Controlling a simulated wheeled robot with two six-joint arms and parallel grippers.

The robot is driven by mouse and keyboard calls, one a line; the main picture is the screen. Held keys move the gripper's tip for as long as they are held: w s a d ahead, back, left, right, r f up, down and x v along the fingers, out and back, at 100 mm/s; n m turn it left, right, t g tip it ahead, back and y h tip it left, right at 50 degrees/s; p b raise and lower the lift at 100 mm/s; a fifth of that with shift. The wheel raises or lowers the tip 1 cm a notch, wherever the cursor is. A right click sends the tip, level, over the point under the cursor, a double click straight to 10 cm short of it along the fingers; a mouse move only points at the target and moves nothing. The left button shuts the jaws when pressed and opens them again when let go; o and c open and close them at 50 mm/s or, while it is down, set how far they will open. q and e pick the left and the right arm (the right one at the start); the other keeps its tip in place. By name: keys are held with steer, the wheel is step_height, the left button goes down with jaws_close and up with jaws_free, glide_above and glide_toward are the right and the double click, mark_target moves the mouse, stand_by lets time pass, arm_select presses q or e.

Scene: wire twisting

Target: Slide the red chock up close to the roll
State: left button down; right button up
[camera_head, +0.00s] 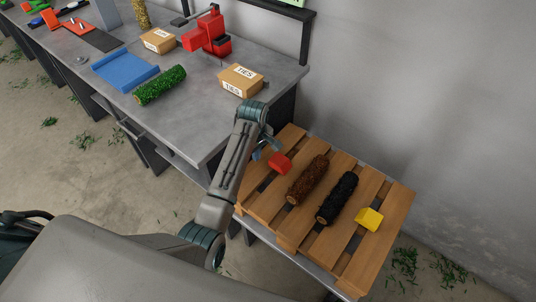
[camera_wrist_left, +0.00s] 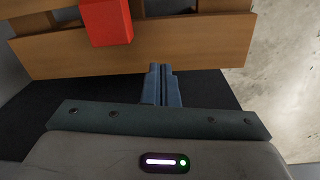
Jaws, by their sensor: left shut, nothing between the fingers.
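The red chock (camera_head: 280,162) sits on the wooden pallet (camera_head: 291,238), to the upper left of the brown roll (camera_head: 307,181), with a small gap between them. A black roll (camera_head: 338,198) lies beside the brown one. My left gripper (camera_head: 266,149) is shut and empty just to the upper left of the red chock, partly hidden by my arm. In the left wrist view the fingers (camera_wrist_left: 161,82) are pressed together near the pallet edge. The red chock (camera_wrist_left: 107,22) shows ahead and to the left of them, apart from them. My right gripper is not in view.
A yellow chock (camera_head: 369,219) sits on the pallet beyond the black roll. The grey workbench (camera_head: 195,112) on the left holds a green roll (camera_head: 160,85), a blue tray (camera_head: 125,70), TIES boxes (camera_head: 241,80) and a red tool (camera_head: 207,36). A wall stands behind the pallet.

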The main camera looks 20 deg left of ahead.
mark_target(281, 163)
arm_select(q)
steer(key=w+d+r+n, duration=0.2)
steer(key=w+r, duration=0.1)
steer(key=w, duration=0.3)
steer(key=shift+g, duration=0.3)
steer(key=f, duration=0.9)
steer(key=shift+s+d+f, duration=0.15)
steer(key=shift+s+f, duration=0.1)
steer(key=shift+f, duration=0.05)
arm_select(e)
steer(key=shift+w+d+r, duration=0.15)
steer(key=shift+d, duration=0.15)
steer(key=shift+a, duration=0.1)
